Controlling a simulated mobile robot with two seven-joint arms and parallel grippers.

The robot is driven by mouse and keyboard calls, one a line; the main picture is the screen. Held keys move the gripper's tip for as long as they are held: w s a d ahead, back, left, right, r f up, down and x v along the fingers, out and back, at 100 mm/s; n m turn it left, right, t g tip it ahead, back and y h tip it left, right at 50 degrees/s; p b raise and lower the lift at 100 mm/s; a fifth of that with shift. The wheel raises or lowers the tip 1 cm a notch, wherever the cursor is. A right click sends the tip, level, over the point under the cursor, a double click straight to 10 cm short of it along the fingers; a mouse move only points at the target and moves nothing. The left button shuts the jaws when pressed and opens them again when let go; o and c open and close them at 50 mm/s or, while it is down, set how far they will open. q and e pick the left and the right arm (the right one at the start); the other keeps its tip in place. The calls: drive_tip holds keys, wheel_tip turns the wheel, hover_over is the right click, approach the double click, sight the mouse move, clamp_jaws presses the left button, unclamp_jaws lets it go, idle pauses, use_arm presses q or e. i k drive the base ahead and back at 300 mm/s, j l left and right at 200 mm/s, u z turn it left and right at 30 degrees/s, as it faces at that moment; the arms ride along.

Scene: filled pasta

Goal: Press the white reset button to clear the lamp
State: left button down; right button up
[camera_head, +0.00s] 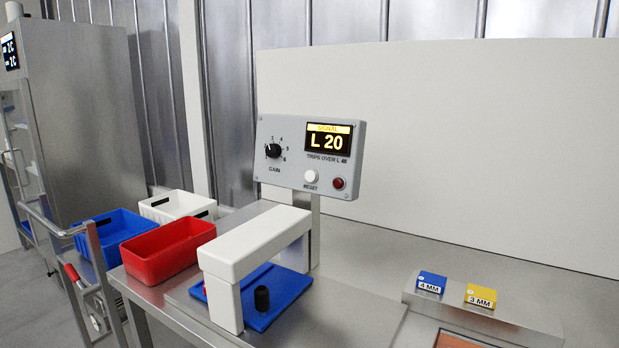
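The white reset button (311,176) sits on the grey control panel (268,135), above the label RESET. The lamp (338,183) is to its right and looks dark red; I cannot tell for certain whether it is lit. The panel's display (328,140) reads SIGNAL, L 20, with TRIPS OVER L and a small number below it. A black gain knob (273,150) is on the panel's left, with numbers around it. Neither of my grippers is in view, and nothing touches the button.
A white arch (254,243) stands over a blue plate (284,290) in front of the panel. A red bin (166,250) is left of it, with blue (112,236) and white (177,205) bins behind. Blue (431,282) and yellow (480,295) tagged blocks are at right.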

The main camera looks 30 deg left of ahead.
sight(311, 175)
drive_tip(key=j+z, duration=0.2)
drive_tip(key=j, duration=0.2)
drive_tip(key=k+j+z, duration=0.2)
drive_tip(key=j, duration=0.25)
drive_tip(key=j+z, duration=0.25)
drive_tip(key=j, duration=0.15)
